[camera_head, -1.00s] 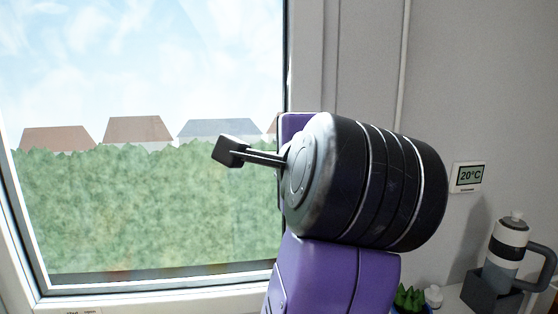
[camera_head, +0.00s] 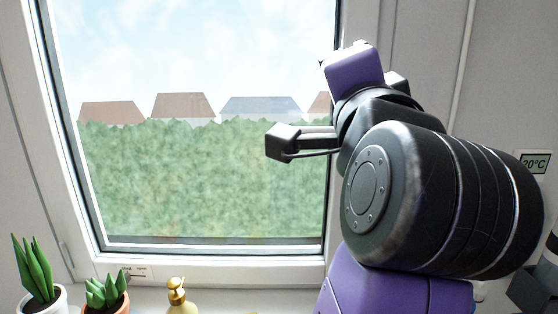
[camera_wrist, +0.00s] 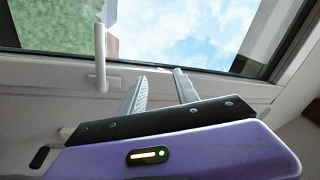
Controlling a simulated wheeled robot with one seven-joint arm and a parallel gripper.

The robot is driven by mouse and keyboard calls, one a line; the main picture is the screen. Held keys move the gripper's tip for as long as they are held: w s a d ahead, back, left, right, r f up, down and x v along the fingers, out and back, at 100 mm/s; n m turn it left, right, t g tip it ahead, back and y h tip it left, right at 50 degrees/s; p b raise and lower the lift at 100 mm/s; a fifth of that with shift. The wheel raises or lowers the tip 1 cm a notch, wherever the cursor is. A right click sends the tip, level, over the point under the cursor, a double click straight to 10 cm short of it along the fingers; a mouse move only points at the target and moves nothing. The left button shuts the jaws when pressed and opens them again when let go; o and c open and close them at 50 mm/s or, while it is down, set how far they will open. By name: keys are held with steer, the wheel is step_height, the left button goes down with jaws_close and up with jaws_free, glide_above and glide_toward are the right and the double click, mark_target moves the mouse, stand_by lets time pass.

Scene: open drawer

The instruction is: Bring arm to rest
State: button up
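My gripper (camera_wrist: 160,76) shows in the wrist view. Its two grey fingers stand apart with nothing between them, so it is open and empty. It is pointed towards the window frame and glass. In the head view my arm is folded up at the right, in front of the window's right edge. A purple part of it sticks up at the top, and a dark block juts out to the left. The fingers cannot be made out in the head view.
The window (camera_head: 190,180) fills the left and middle. On the sill stand two potted plants, one at far left (camera_head: 38,270) and one beside it (camera_head: 106,292), and a yellow bottle (camera_head: 178,296). A thermometer (camera_head: 533,163) hangs at right. A window handle (camera_wrist: 100,55) is near my gripper.

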steer(key=s+d+f+n+t+y, duration=0.15)
steer(key=s+f+n, duration=0.3)
steer(key=f, duration=0.45)
steer(key=s+f+n+y, duration=0.25)
steer(key=f+n, duration=0.35)
steer(key=f, duration=0.3)
steer(key=s+d+f+n+y, duration=0.1)
steer(key=s+f+n, duration=0.4)
steer(key=f, duration=0.3)
steer(key=s+d+f+m+g+h, duration=0.1)
steer(key=s+d+f+g+h, duration=0.1)
steer(key=s+f, duration=0.9)
steer(key=s+d+f+m+g+h, duration=0.1)
steer(key=s+d+f+g, duration=0.4)
steer(key=s+f, duration=0.6)
steer(key=s+d+h, duration=0.1)
steer(key=s, duration=0.5)
steer(key=shift+s+d+f, duration=0.15)
steer(key=shift+d+f, duration=0.25)
